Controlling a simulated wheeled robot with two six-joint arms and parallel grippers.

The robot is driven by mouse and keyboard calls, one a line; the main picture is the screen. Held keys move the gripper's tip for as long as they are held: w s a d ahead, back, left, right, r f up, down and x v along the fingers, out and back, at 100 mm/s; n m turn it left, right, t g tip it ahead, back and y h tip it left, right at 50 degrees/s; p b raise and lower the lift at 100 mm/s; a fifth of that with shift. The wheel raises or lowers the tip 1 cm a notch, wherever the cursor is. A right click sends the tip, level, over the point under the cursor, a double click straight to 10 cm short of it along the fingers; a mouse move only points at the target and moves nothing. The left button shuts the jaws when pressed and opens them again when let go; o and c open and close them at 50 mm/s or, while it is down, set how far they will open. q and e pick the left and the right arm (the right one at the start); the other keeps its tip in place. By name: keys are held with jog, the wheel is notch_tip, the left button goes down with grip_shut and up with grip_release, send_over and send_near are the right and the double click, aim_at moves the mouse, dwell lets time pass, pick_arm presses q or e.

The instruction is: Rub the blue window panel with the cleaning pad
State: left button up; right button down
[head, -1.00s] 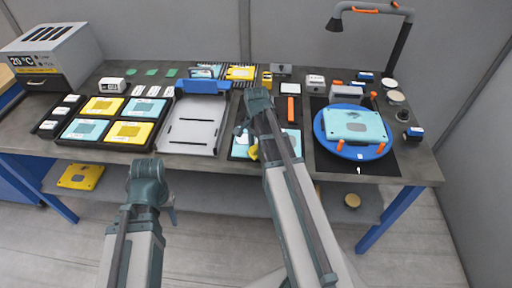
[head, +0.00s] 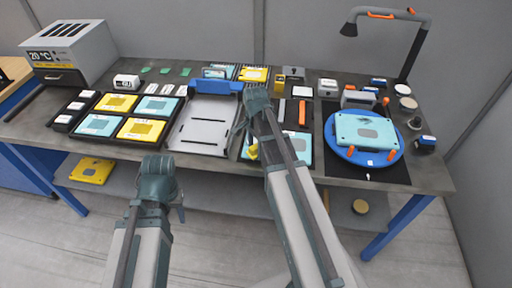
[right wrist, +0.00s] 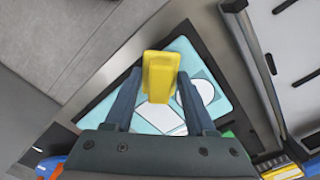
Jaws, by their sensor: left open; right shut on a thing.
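My right gripper (right wrist: 157,95) is shut on a yellow block (right wrist: 160,76), which I take to be the cleaning pad. The block also shows small in the head view (head: 252,151). It is over a light blue panel (right wrist: 210,75) with white round and rectangular shapes; I cannot tell whether it touches. That panel (head: 303,149) is partly hidden by my right arm in the head view. Another light blue panel (head: 362,131) with dark marks lies on the blue turntable (head: 345,152). My left gripper (head: 157,180) is open and empty, in front of the table.
A grey tray with a blue bar (head: 203,125) stands left of my right gripper. A dark rack (head: 92,133) holds yellow and light blue panels. A lamp (head: 400,45) rises behind the turntable. A grey oven-like box (head: 70,52) stands at the far left.

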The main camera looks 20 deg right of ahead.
jog(key=shift+r+p, duration=2.5)
jog(key=shift+r, duration=0.3)
notch_tip(320, 180, up, 3)
jog(key=p, duration=0.3)
